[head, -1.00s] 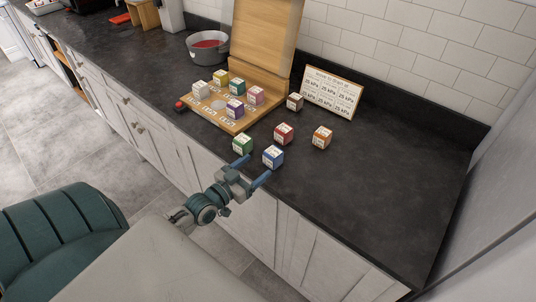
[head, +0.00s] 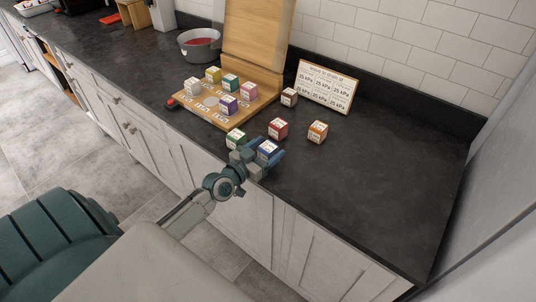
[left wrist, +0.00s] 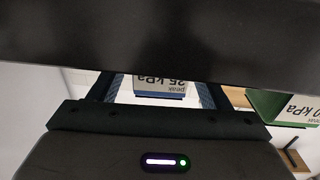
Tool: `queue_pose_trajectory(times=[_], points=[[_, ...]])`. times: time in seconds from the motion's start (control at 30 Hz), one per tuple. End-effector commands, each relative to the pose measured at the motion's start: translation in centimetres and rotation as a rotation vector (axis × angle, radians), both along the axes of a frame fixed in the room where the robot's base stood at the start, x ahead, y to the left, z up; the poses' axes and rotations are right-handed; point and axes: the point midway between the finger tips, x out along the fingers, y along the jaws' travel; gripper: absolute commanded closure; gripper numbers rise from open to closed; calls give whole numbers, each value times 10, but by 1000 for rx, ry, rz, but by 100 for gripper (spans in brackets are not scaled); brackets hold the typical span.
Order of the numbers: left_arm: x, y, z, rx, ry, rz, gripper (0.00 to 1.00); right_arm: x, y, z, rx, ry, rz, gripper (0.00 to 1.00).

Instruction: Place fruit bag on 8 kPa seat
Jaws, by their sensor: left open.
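My left gripper (head: 264,153) is open at the counter's front edge, its fingers on either side of a blue-and-white block (head: 267,150). In the left wrist view this block (left wrist: 158,86) sits between the fingers and reads "peak" and "25 kPa", upside down. I cannot tell whether the fingers touch it. A wooden board (head: 268,88) with a raised lid (head: 256,38) holds several coloured blocks and a bare pale round spot (head: 211,102). Its seat labels are too small to read. I cannot identify a fruit bag by name. My right gripper is not in view.
A green block (head: 235,138) stands just left of the blue one; red (head: 278,128), orange (head: 317,132) and brown (head: 289,97) blocks stand farther back. A framed sign (head: 325,86) repeats "25 kPa". The right counter is clear.

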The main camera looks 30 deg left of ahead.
Motion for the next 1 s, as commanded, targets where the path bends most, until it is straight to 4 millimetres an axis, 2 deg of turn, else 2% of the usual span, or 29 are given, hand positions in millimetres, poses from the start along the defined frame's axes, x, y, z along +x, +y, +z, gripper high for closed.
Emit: queue_pose_trajectory(times=[0.1, 0.2, 0.47, 0.7, 0.77, 1.0], points=[[17, -2, 0, -3, -2, 1, 29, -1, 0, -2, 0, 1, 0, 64], [23, -4, 0, -1, -2, 1, 29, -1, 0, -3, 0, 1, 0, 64], [25, -4, 0, -1, 0, 0, 29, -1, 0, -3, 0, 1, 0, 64], [25, -4, 0, 0, 0, 0, 76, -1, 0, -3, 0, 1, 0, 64], [25, -4, 0, 0, -1, 0, 84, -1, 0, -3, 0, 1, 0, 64], [25, -4, 1, 0, -1, 0, 84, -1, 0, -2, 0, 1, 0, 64]])
